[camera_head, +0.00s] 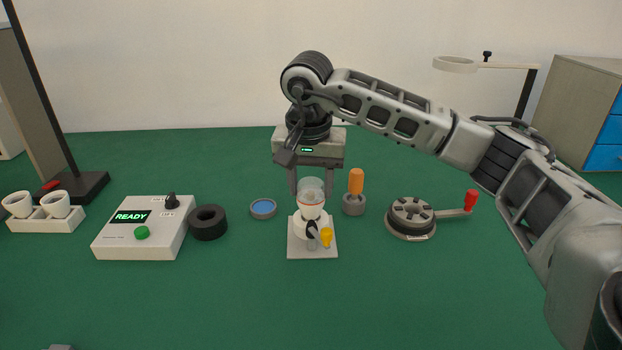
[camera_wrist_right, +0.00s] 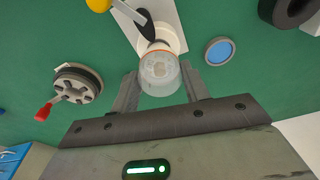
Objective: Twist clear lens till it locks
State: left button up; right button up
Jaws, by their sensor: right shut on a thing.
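The clear lens (camera_head: 311,187) is a transparent dome on top of a small white lamp fixture with an orange ring at the joint. The fixture stands on a white base plate (camera_head: 297,248) with a black lever and a yellow knob (camera_head: 326,237) at its front. My right gripper (camera_head: 311,190) points down from above, its two fingers on either side of the lens, shut on it. In the right wrist view the lens (camera_wrist_right: 159,76) sits between the fingers and looks upright on the fixture. My left gripper is not in view.
An orange-handled tool (camera_head: 356,182) in a grey holder stands close right. A round fixture (camera_head: 410,217) with a red-handled lever is farther right. A blue disc (camera_head: 263,208), black ring (camera_head: 208,223) and white READY box (camera_head: 112,241) lie left. The front table is mostly clear.

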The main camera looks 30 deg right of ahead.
jog(key=shift+m, duration=0.5)
jog(key=shift+m+p, duration=0.45)
jog(key=shift+m, duration=0.35)
jog(key=o, duration=1)
